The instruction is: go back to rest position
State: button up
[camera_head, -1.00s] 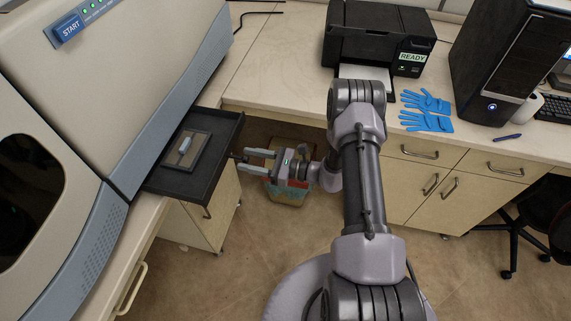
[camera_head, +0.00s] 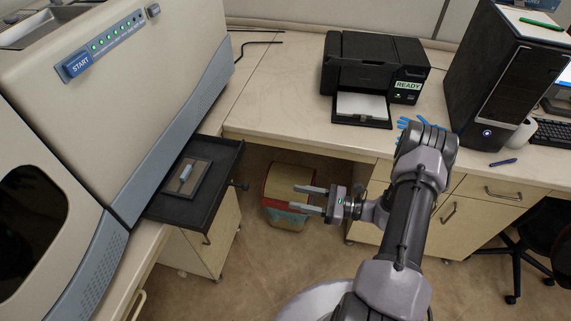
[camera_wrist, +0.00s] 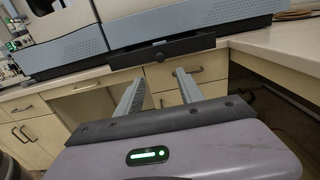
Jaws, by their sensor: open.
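My gripper (camera_head: 309,199) is open and empty in the head view. It hangs in free air to the right of the pulled-out black drawer tray (camera_head: 229,166), clearly apart from it. In the wrist view my gripper (camera_wrist: 158,83) has its two grey fingers spread, pointing toward the instrument. The drawer's dark front (camera_wrist: 163,50) shows beyond the fingertips. A small grey-blue piece (camera_head: 186,173) lies on a flat plate in the drawer.
The spectrometer (camera_head: 130,80) with a START button fills the left. A printer (camera_head: 372,65), computer tower (camera_head: 505,75) and partly hidden blue gloves (camera_head: 404,123) are on the bench. A bin (camera_head: 284,215) stands on the floor behind my gripper.

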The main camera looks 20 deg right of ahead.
jog(key=shift+r, duration=0.1)
jog(key=s+a+r+n+g+h+b, duration=0.2)
jog(key=s+a+r+n+g+b, duration=0.1)
jog(key=a+r+n+g, duration=0.95)
jog(key=s+a+r+n+t+h+b, duration=0.2)
jog(key=s+r+n+t+h+b, duration=0.2)
jog(key=s+r+n+t+h, duration=0.3)
jog(key=s+r+n+h, duration=0.1)
jog(key=s+r+h, duration=0.2)
jog(key=s, duration=0.4)
jog(key=shift+s+a+r+n, duration=0.15)
jog(key=shift+a+r+n, duration=0.2)
jog(key=shift+r, duration=0.15)
